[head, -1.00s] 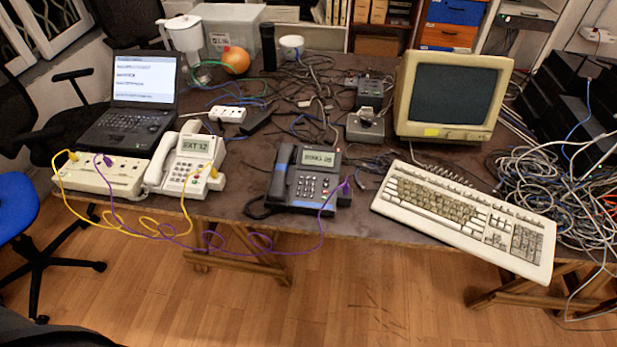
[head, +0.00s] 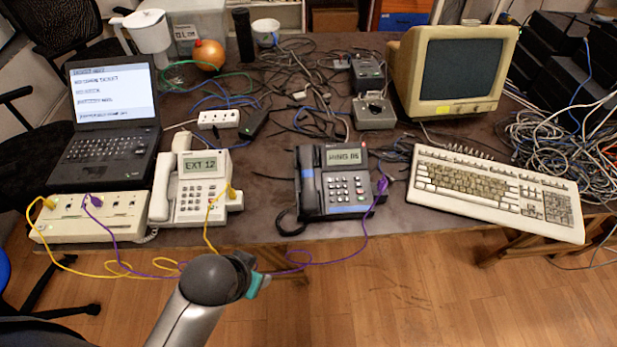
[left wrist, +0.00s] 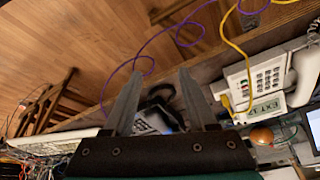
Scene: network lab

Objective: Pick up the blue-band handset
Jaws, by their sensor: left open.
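The dark phone with a blue band (head: 349,212) sits near the table's front edge in the head view. Its dark handset (head: 308,182) rests in the cradle on the phone's left side, and its lit screen shows text. My left gripper (head: 256,280) is in front of the table edge, left of and nearer than the phone. In the left wrist view my left gripper (left wrist: 157,85) is open with nothing held. The dark phone (left wrist: 150,122) shows partly between its fingers, apart from them; the gripper body hides the rest. My right gripper is not in view.
A white phone (head: 200,186) stands left of the dark one, beside a cream box (head: 90,218) and laptop (head: 105,120). Yellow (head: 110,268) and purple (head: 300,262) cables hang over the front edge. A keyboard (head: 490,195) and monitor (head: 455,75) are to the right.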

